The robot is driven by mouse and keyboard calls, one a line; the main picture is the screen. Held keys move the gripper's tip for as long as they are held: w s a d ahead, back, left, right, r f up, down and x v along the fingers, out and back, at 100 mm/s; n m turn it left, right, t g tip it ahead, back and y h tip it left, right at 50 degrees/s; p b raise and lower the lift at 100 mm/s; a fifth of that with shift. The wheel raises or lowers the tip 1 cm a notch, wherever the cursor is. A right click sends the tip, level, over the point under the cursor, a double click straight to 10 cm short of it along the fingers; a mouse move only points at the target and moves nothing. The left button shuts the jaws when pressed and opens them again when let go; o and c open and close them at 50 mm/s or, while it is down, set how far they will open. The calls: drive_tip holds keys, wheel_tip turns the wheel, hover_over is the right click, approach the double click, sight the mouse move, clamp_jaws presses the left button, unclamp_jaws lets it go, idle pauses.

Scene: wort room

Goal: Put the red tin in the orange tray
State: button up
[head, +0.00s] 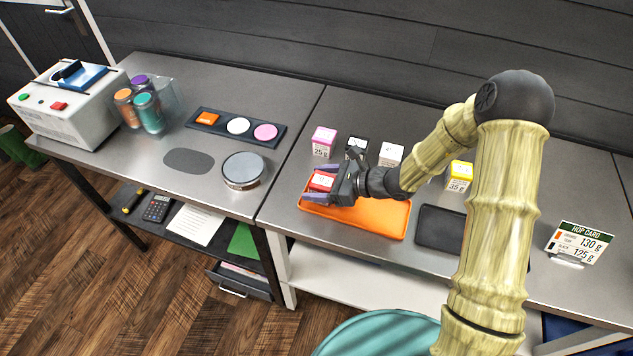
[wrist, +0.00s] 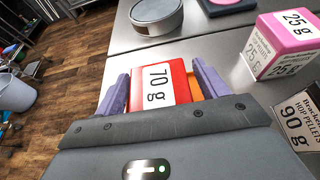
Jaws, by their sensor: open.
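The red tin (head: 321,181), a box shape with a white label, is at the left end of the orange tray (head: 372,217). In the wrist view the red tin (wrist: 178,72) reads 70 g and sits between the two purple fingers. My gripper (head: 326,188) is open around the tin, with a finger on each side; it also shows in the wrist view (wrist: 160,75). A bit of orange shows beside the tin there. The tin's base is hidden, so I cannot tell whether it rests on the tray floor.
A pink 25 g box (head: 323,142), a black box (head: 356,148) and a white box (head: 391,154) stand behind the tray. A yellow 35 g box (head: 459,175) is further right. A dark tray (head: 441,228) lies right of the orange one. A round scale (head: 243,170) is on the left table.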

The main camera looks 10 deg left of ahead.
drive_tip(key=b+v, duration=0.1)
drive_tip(key=v, duration=1)
drive_tip(key=shift+d, duration=0.2)
drive_tip(key=s+n+h, duration=0.1)
drive_tip(key=s+d+n+g+h, duration=0.1)
drive_tip(key=s+n, duration=0.1)
drive_tip(key=s+d+n+g+h, duration=0.1)
drive_tip(key=s, duration=0.1)
drive_tip(key=shift+s+d+f+n, duration=0.15)
drive_tip(key=shift+s+d+n, duration=0.05)
drive_tip(key=shift+d+n, duration=0.1)
drive_tip(key=s+d+n+h, duration=0.3)
drive_tip(key=shift+s+d+n, duration=0.3)
drive_tip(key=shift+d+n, duration=0.1)
drive_tip(key=s+d+r+n+t+h, duration=0.1)
drive_tip(key=d+r+n+h, duration=0.1)
drive_tip(key=d+n, duration=0.3)
drive_tip(key=s+d+r+n+t+h, duration=0.2)
drive_tip(key=d+r+n+h, duration=0.1)
drive_tip(key=d+n+h, duration=0.2)
drive_tip(key=shift+d+r+n+t, duration=0.2)
drive_tip(key=shift+d+n+t, duration=0.1)
drive_tip(key=shift+d, duration=0.5)
drive_tip(key=shift+w, duration=0.1)
